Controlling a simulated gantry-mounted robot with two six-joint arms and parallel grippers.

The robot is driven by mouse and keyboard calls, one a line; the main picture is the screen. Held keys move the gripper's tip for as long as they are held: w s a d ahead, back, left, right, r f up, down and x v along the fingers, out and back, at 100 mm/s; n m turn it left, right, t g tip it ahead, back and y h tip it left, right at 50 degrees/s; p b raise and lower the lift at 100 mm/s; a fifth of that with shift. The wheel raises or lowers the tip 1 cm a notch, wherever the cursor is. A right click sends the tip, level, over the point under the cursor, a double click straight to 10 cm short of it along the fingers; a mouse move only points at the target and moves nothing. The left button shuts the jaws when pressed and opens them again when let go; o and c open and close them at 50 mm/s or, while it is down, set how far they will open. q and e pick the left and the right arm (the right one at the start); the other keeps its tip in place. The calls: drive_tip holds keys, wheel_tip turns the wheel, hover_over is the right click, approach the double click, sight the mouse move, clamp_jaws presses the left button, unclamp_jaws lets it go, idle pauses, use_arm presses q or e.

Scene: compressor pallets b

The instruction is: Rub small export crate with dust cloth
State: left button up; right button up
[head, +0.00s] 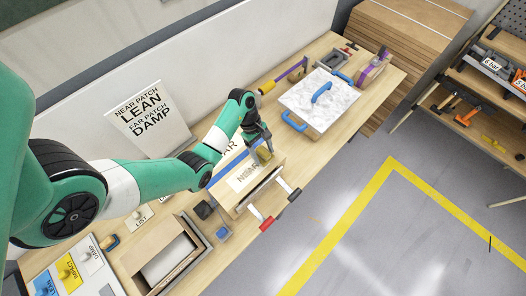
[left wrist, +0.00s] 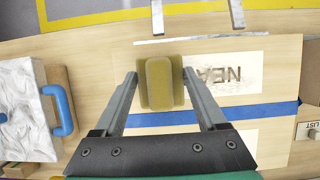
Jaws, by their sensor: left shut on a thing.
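The dust cloth, a folded olive-yellow pad (head: 264,156), is held between the fingers of my left gripper (head: 262,147). In the left wrist view the cloth (left wrist: 160,84) sits between the two fingers, over the end of a white patch lettered NEAR. The small export crate (head: 238,203) is a pale wooden box on the bench, with a blue strap (left wrist: 260,111) across its top between the NEAR patch and a second patch. The NEAR lettering (left wrist: 222,75) has brownish smudges around it. Whether the cloth touches the crate top is unclear. My right gripper is not in view.
Clamps with red and black handles (head: 268,223) stick out at the crate's front edge. A white-topped box with blue handles (head: 320,100) stands farther along the bench. A sign (head: 150,118) leans behind my left arm. An open box (head: 172,262) sits nearer.

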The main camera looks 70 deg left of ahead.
use_arm(q)
drive_tip(key=shift+f+b, duration=0.55)
drive_tip(key=shift+f, duration=0.4)
